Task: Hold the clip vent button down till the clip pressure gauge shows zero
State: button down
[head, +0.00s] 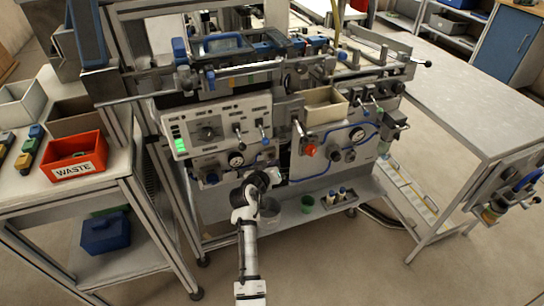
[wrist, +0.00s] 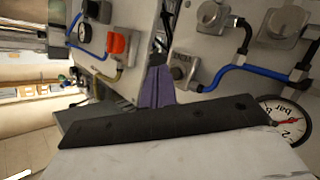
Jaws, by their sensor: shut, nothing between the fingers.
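My gripper (head: 272,176) is in front of the lower panel of the machine, and its fingers are shut and empty. In the wrist view the closed fingertips (wrist: 156,78) point at the gap between two grey panels, beside a round fitting (wrist: 181,66); I cannot tell whether they touch it. A white gauge (wrist: 285,120) marked "bar" with a red needle is partly cut by the gripper body; its exact reading is unclear. In the head view one gauge (head: 236,159) is left of the gripper and another (head: 357,135) to its right. No label identifies the clip vent button.
A red-orange knob (head: 311,150) and blue hoses (head: 335,176) are on the panel right of the gripper. A lower shelf holds a green cup (head: 307,202). A red WASTE bin (head: 72,168) stands on the left bench. The floor in front is clear.

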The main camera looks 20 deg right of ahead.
jog(key=shift+s, duration=0.1)
jog(key=s+p, duration=0.1)
jog(key=s, duration=0.3)
jog(key=shift+s+d+p, duration=0.1)
jog(key=shift+s+p, duration=0.25)
jog(key=shift+s, duration=0.05)
jog(key=shift+f, duration=0.1)
dwell(0.4)
